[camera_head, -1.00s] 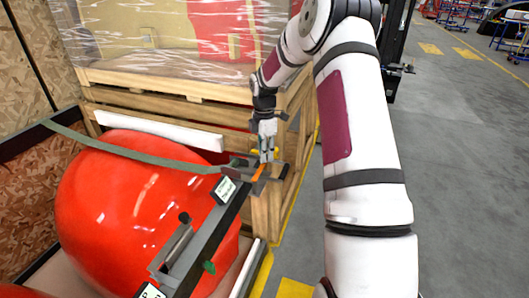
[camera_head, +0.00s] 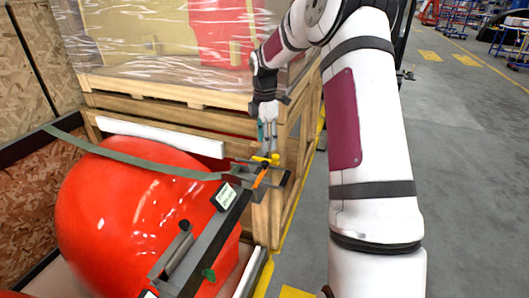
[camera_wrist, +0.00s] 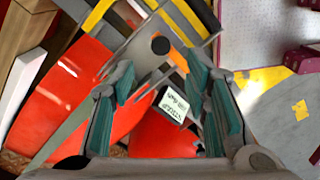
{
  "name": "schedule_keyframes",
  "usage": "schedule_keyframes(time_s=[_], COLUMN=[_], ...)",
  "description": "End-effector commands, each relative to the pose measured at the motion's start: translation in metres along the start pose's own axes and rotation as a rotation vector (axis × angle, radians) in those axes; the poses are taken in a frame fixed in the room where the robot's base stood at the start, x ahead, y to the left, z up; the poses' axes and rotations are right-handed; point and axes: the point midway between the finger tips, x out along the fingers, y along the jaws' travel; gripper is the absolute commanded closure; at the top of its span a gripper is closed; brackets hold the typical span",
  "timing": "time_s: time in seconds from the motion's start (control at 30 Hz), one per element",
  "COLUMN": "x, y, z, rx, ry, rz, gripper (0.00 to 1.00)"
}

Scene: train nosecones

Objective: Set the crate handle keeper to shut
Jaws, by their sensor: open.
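A grey metal bracket (camera_head: 282,178) sits at the end of the bar across the red nosecone (camera_head: 125,215). It carries an orange lever (camera_head: 260,178) and a yellow handle (camera_head: 266,159). I cannot tell which part is the keeper. My gripper (camera_head: 267,142) is open and empty, pointing down just above and behind the yellow handle, seemingly apart from it. In the wrist view my gripper (camera_wrist: 165,95) has its teal pads spread either side of a grey plate (camera_wrist: 140,50) with a black round knob (camera_wrist: 160,45).
A wooden crate (camera_head: 190,98) wrapped in clear film stands behind the bracket. A green strap (camera_head: 130,159) crosses the nosecone to the bracket. A labelled dark bar (camera_head: 215,225) runs toward me. Open grey floor (camera_head: 465,170) lies to the right.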

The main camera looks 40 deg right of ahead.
Motion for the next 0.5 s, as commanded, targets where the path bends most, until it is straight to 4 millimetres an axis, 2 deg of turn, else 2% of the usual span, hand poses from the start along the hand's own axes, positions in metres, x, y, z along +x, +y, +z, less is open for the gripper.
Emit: schedule_keyframes(time_s=[0.03,0.2,0.5], x=[-0.010,-0.033,-0.042], y=[0.001,0.001,0.000], z=[0.000,0.000,-0.001], rx=[0.000,0.001,0.000], ry=[-0.001,0.000,0.001], rz=[0.003,0.003,0.001], gripper=[0.57,0.57,0.57])
